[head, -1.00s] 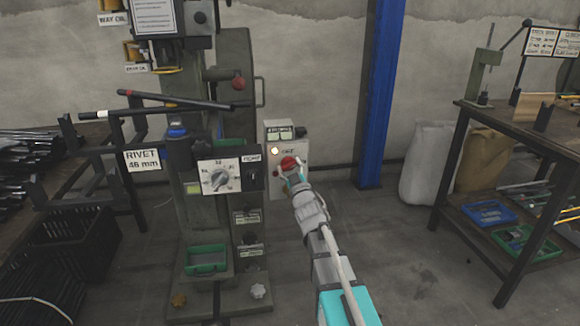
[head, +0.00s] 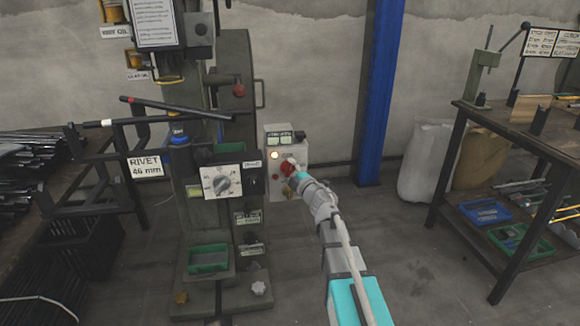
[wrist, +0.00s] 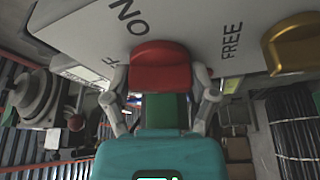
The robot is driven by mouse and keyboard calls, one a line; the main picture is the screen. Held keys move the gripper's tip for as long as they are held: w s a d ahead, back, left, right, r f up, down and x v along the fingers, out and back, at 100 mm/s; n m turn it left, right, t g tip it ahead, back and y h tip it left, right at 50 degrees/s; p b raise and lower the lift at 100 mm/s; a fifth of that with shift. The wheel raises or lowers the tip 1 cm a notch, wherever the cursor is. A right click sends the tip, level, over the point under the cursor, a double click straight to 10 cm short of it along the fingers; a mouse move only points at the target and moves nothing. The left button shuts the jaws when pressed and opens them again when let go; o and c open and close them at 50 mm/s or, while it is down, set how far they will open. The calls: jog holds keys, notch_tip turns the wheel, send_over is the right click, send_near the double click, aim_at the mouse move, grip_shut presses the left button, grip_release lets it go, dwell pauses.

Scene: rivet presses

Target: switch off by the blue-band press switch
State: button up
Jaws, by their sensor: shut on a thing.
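The green press with a blue band (head: 180,137) stands left of centre in the head view. Beside it is a pale switch box (head: 276,140) with a small lit lamp and a red switch knob (head: 287,168). My gripper (head: 294,174) is at the knob. In the wrist view, my gripper (wrist: 162,88) is shut on the red knob (wrist: 160,66), with a finger on each side. The pale plate (wrist: 200,22) behind it bears "ON" and "FREE" lettering, and another label is mostly hidden by the knob and finger. The knob's exact pointing is unclear.
A press dial panel (head: 222,182) stands just left of the switch box. A blue post (head: 378,100) rises behind, and a workbench (head: 470,118) stands right. The floor between is clear.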

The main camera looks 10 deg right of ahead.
jog(key=shift+n+g+p, duration=0.7)
jog(key=shift+n+p, duration=0.15)
jog(key=shift+n, duration=0.85)
jog(key=o, duration=1)
jog(key=shift+s, duration=0.1)
jog(key=v, duration=1.1)
jog(key=shift+s+d, duration=0.1)
jog(key=shift+s, duration=0.3)
